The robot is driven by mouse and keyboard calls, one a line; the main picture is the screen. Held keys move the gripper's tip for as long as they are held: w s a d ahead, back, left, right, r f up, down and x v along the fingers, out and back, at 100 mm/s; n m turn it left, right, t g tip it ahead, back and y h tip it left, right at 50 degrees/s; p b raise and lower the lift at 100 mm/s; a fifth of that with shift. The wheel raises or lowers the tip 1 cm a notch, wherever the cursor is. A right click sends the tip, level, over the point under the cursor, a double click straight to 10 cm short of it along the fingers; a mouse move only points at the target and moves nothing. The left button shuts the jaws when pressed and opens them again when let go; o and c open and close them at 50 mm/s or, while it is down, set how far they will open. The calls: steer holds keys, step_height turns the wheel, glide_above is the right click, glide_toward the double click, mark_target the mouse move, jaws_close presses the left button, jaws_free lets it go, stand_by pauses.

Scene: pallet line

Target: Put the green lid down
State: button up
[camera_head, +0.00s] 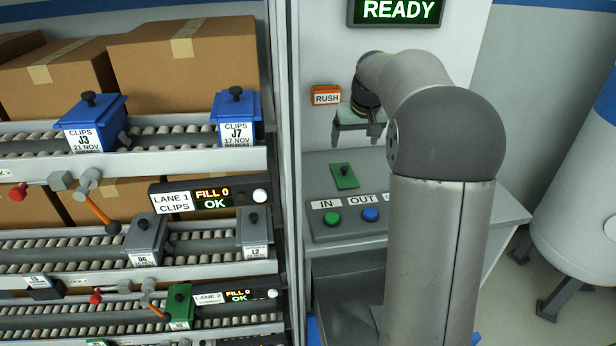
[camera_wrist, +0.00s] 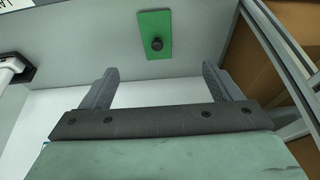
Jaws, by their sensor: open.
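The green lid (camera_head: 344,176) lies flat on the grey counter of the station, with its dark knob on top. It also shows in the wrist view (camera_wrist: 148,27), beyond my fingertips. My gripper (camera_head: 358,142) hangs above the lid, pointing down. In the wrist view its two fingers (camera_wrist: 158,76) are apart, with nothing between them. The lid is clear of the fingers.
A button panel (camera_head: 345,234) with a green and a blue button stands in front of the lid. An orange RUSH sign (camera_head: 326,95) is on the wall behind. Roller lanes (camera_head: 180,140) with blue and grey lidded bins are at left.

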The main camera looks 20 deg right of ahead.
steer(key=w, duration=0.1)
steer(key=p, duration=0.2)
glide_toward(346, 169)
steer(key=x, duration=0.4)
steer(key=shift+s+a+f, duration=0.15)
steer(key=shift+a+f, duration=0.2)
steer(key=shift+f, duration=0.15)
steer(key=shift+d+p+x, duration=0.2)
steer(key=shift+p+x, duration=0.3)
steer(key=shift+x, duration=2.15)
steer(key=shift+r, duration=0.1)
steer(key=c, duration=1.2)
steer(key=shift+o, duration=0.2)
steer(key=shift+r, duration=0.1)
